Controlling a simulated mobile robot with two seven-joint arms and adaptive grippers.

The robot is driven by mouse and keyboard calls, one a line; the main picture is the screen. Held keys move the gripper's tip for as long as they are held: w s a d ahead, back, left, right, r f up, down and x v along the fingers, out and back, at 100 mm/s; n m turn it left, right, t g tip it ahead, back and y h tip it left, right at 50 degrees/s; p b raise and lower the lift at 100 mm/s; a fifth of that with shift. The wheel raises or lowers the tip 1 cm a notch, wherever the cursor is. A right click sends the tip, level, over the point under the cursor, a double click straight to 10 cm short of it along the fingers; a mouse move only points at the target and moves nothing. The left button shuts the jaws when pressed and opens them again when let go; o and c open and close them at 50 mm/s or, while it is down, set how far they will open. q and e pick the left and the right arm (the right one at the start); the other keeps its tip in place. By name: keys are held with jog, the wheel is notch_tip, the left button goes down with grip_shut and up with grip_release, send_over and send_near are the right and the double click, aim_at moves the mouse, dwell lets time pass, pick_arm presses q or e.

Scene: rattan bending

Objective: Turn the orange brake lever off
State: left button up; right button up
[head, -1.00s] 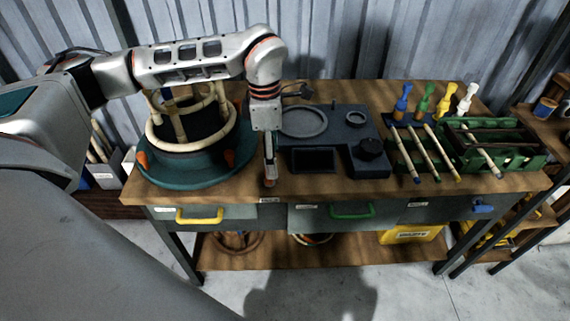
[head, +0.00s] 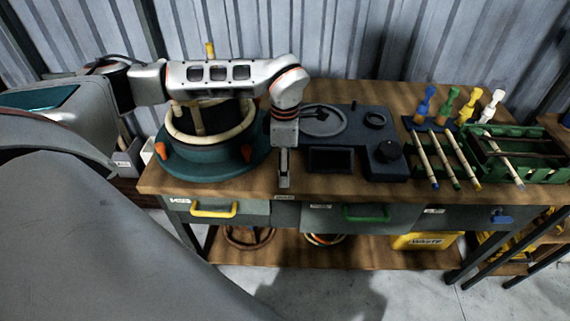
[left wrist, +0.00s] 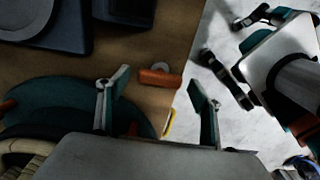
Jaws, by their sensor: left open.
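The orange brake lever (left wrist: 158,77) shows in the left wrist view as a short orange bar near the table's edge, lying between my left gripper's spread fingers. In the head view it is hidden behind my gripper. My left gripper (head: 284,184) is at the table's front edge, just right of the teal round base, pointing down. In the left wrist view my left gripper (left wrist: 159,80) is open, with a finger on either side of the lever; I cannot tell whether either touches it.
The teal base (head: 185,165) with a rattan frame and orange knobs stands left of my gripper. A dark control panel (head: 352,165) is close on its right. Rattan sticks, coloured-handled tools and a green rack (head: 540,172) are farther right. Drawers with handles (head: 215,211) sit below.

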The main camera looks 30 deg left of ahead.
pick_arm(q)
jog(key=c, duration=1.1)
jog(key=shift+r, duration=0.1)
jog(key=shift+n+p, duration=0.65)
jog(key=shift+n, duration=0.55)
jog(key=n+p, duration=0.1)
jog(key=n, duration=0.2)
jog(key=shift+n, duration=0.3)
jog(key=n+p, duration=0.1)
jog(key=n, duration=1)
jog(key=shift+n, duration=0.4)
